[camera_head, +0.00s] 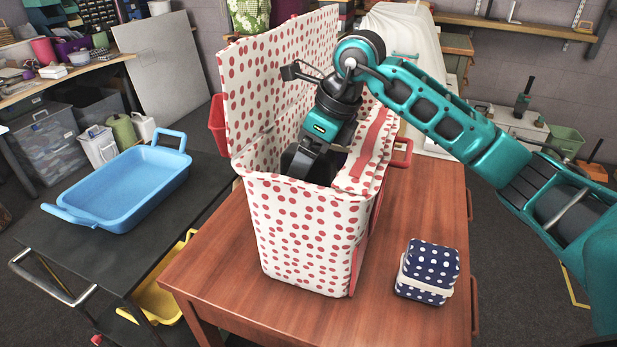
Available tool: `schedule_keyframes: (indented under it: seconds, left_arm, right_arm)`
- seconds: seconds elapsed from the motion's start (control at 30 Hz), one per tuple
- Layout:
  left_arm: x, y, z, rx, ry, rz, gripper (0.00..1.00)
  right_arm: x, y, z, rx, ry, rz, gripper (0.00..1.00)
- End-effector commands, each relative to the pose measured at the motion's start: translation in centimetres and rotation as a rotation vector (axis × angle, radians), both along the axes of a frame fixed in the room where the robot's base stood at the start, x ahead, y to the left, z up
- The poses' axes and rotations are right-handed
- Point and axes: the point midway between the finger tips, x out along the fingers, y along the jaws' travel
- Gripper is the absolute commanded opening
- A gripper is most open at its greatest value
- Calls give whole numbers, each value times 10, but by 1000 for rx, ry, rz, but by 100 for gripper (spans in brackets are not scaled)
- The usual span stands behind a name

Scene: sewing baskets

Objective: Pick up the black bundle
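A tall white sewing basket with red dots (310,235) stands on the wooden table, its lid (275,75) raised at the back. My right arm reaches in from the right and over the basket. My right gripper (303,160) points down into the basket's opening. Its fingertips are hidden behind the front wall, so I cannot see whether it is open or shut. I cannot make out the black bundle; the inside of the basket is mostly hidden by the front wall and my gripper. My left gripper is not in view.
A small navy box with white dots (428,272) sits on the wooden table (225,290), right of the basket. A blue tray (125,188) lies on a dark cart (60,240) at the left.

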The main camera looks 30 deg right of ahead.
Motion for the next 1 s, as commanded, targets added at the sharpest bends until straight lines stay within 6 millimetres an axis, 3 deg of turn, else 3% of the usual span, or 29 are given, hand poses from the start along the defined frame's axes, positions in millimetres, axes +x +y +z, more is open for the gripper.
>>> schedule_keyframes:
  seconds: [0.2,0.8,1.0]
  left_arm:
    - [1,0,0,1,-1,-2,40]
    - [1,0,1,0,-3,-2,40]
    - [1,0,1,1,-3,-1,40]
  right_arm:
    - [0,0,0,0,0,0,88]
    - [0,0,0,0,0,0,31]
    - [0,0,1,1,-1,0,31]
